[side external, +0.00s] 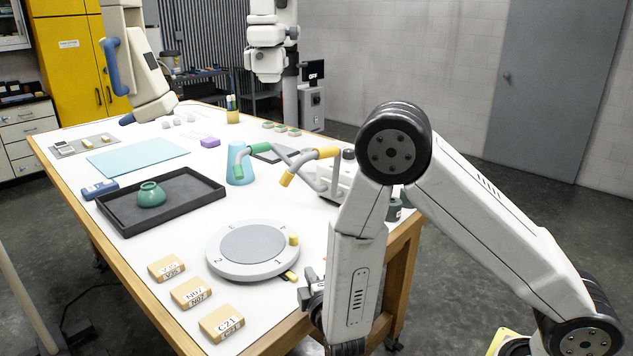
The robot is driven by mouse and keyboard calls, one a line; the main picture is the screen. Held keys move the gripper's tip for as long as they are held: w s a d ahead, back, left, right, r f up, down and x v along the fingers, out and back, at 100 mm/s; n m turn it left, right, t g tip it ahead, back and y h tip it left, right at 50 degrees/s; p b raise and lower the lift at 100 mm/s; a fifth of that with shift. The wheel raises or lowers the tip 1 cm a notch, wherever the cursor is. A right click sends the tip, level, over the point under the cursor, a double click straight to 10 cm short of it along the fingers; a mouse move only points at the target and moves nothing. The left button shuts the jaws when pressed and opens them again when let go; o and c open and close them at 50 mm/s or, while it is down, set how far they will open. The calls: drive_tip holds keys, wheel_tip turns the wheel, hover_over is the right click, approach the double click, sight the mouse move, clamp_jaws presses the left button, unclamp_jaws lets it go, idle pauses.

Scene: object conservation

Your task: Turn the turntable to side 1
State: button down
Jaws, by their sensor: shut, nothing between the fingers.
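The turntable (225,267) is a round light grey disc with a darker grey centre, lying flat near the front of the white table. A "2" is readable on its left rim; another mark at the far rim is too small to read for certain. A yellow peg (293,239) stands on its right rim. A small yellow marker (291,276) lies on the table at its front right edge. My gripper (305,290) is shut and empty, low by the table edge, just right of the turntable and apart from the peg. My arm partly hides it.
Several labelled tan blocks (221,323) lie left of and in front of the turntable. A black tray (120,222) with a green bowl (151,193) is behind them. A blue cone (240,166) and a jointed linkage (285,157) with green and yellow grips stand behind the turntable.

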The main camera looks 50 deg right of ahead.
sight(293, 253)
drive_tip(key=shift+s+a+f+n+t+y, duration=0.1)
drive_tip(key=shift+s+a+n+t+y, duration=0.1)
drive_tip(key=shift+a+n+t+y, duration=0.4)
drive_tip(key=shift+s+a+n+t+y, duration=0.2)
drive_tip(key=shift+a+n+t+y, duration=0.25)
drive_tip(key=shift+a, duration=0.25)
drive_tip(key=shift+w, duration=0.1)
drive_tip(key=x, duration=1)
drive_tip(key=shift+d+f, duration=0.1)
drive_tip(key=shift+d, duration=0.05)
drive_tip(key=shift+w+d, duration=0.15)
drive_tip(key=shift+d, duration=0.3)
drive_tip(key=shift+w+d, duration=0.2)
drive_tip(key=shift+d, duration=0.25)
drive_tip(key=shift+w+d, duration=0.2)
drive_tip(key=shift+d, duration=0.25)
drive_tip(key=shift+w+d, duration=0.2)
drive_tip(key=shift+d, duration=0.2)
drive_tip(key=shift+d, duration=0.15)
